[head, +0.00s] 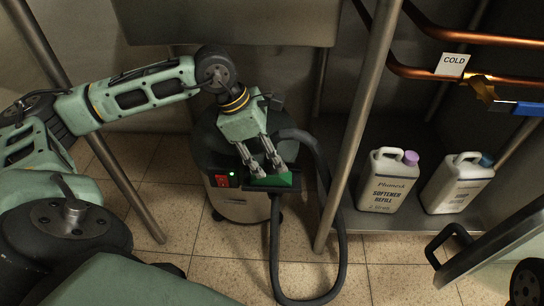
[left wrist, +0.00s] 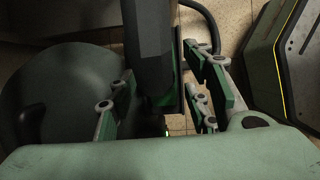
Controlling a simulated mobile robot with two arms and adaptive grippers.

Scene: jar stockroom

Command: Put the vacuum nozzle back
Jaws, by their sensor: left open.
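The vacuum (head: 240,206) is a round, grey and dark canister on the tiled floor, with a red switch and a small lit green lamp on its front. Its black hose (head: 340,225) loops out to the right and back up to the vacuum's front. A black piece with a green part (head: 274,181) is at the front, under my left fingers; I cannot tell whether it is the nozzle or its holder. My left gripper (head: 266,170) is open and points down there. In the left wrist view a dark upright piece (left wrist: 150,45) shows between the fingers; the contact is unclear.
Two white jugs (head: 388,182) (head: 457,184) stand on a low shelf at right. Copper pipes (head: 480,36) with a COLD tag run above.

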